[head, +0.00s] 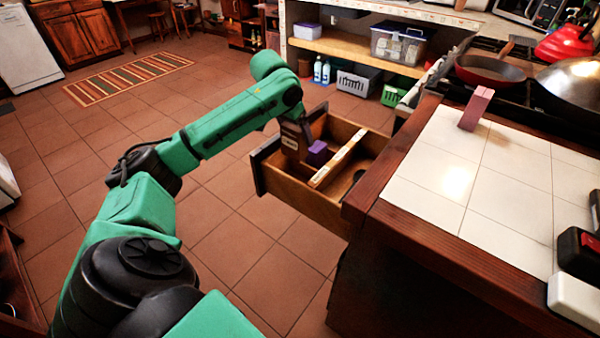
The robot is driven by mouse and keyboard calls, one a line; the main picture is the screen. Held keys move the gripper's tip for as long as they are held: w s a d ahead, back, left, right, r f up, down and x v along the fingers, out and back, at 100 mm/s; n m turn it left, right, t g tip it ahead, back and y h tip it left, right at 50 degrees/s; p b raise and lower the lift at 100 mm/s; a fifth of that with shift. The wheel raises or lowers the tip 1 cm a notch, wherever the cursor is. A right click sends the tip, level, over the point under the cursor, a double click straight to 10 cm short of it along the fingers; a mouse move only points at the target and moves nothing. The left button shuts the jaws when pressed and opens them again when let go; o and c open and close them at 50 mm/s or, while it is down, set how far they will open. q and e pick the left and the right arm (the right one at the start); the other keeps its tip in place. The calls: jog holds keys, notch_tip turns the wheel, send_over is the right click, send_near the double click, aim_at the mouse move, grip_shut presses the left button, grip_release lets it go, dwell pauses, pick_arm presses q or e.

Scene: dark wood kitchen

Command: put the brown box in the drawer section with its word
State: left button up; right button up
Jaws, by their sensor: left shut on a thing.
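The open drawer (272,183) juts out from the counter, with a light wooden divider (338,158) splitting it into two sections. My left gripper (293,128) reaches down over the left section, near the drawer's far left corner. It is shut on a brown box (291,150), which is held low there and is dark and small in view. I cannot tell whether the box touches the drawer floor. A purple box (318,152) is in the same section, just right of it. Any words on the sections are too small to read. My right gripper is not in view.
A pink-mauve block (476,108) stands on the white tiled counter (450,185). A red pan (490,70) and a wok are on the stove behind. Dark objects (580,250) sit at the counter's right edge. The tiled floor left of the drawer is clear.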

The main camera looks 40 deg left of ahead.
aim_at(290, 156)
pick_arm(q)
notch_tip(290, 156, down, 6)
jog(key=shift+f+b, duration=0.15)
jog(key=shift+b, duration=0.15)
notch_tip(290, 156, down, 8)
jog(key=shift+w+b, duration=0.15)
jog(key=shift+b, duration=0.35)
jog(key=o, duration=1.2)
jog(key=shift+o, duration=0.2)
jog(key=p+v, duration=0.1)
jog(key=v, duration=1)
jog(key=shift+p, duration=0.3)
jog(key=shift+s+r, duration=0.2)
jog(key=shift+r, duration=0.4)
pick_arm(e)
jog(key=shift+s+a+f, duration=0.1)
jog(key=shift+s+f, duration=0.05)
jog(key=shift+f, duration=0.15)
